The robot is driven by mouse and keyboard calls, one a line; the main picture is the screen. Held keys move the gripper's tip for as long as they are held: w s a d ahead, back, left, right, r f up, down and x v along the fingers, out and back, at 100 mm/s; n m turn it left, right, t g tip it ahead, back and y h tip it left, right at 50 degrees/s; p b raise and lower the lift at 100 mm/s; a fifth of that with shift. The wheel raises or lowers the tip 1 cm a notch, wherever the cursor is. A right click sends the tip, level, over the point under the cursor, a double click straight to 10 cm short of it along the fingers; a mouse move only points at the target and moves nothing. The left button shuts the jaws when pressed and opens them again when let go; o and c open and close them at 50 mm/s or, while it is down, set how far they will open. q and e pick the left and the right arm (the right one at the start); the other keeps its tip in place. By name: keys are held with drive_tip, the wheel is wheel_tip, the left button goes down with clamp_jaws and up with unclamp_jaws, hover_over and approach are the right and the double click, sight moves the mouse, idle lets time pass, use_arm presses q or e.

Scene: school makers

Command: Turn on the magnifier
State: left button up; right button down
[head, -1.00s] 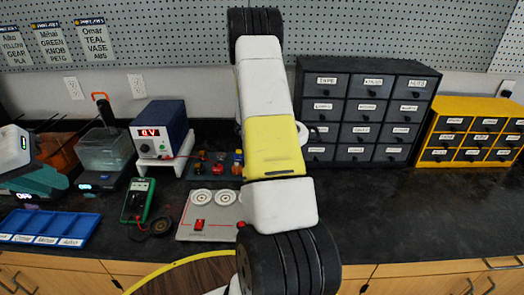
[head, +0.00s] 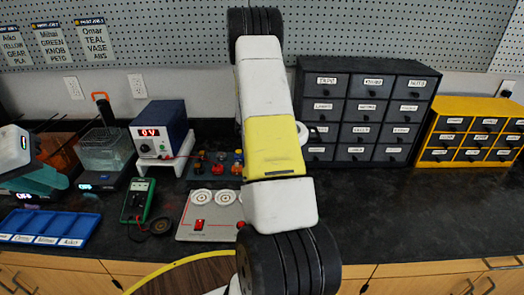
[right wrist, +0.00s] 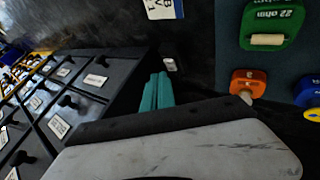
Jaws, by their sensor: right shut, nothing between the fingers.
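I cannot make out a magnifier in either view. My right arm crosses the middle of the head view and hides part of the counter behind it. My right gripper's teal fingers (right wrist: 157,92) show in the right wrist view, shut and empty, beside the dark drawer cabinet. A small pale piece (right wrist: 170,64) lies just beyond their tips; I cannot tell what it is. My left gripper (head: 42,180) is at the left edge of the head view, its teal fingers low over the counter. Its opening is unclear.
The dark drawer cabinet (head: 364,110) and a yellow one (head: 468,130) stand right. A power supply (head: 160,127), green multimeter (head: 138,200), circuit board (head: 187,229) and blue tray (head: 48,228) are left. The counter (head: 420,205) is clear front right.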

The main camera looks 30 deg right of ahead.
drive_tip(key=shift+f, duration=0.1)
idle(0.7)
drive_tip(key=shift+f, duration=0.3)
drive_tip(key=shift+s+f, duration=0.1)
drive_tip(key=shift+f, duration=0.2)
idle(0.5)
drive_tip(key=shift+r, duration=0.1)
drive_tip(key=shift+r, duration=0.65)
drive_tip(key=shift+w+d+r, duration=0.1)
drive_tip(key=shift+w+r, duration=0.1)
drive_tip(key=shift+r, duration=1.05)
drive_tip(key=shift+w+d+r, duration=0.1)
drive_tip(key=shift+w+r, duration=0.05)
drive_tip(key=shift+r, duration=1.05)
drive_tip(key=shift+a, duration=0.1)
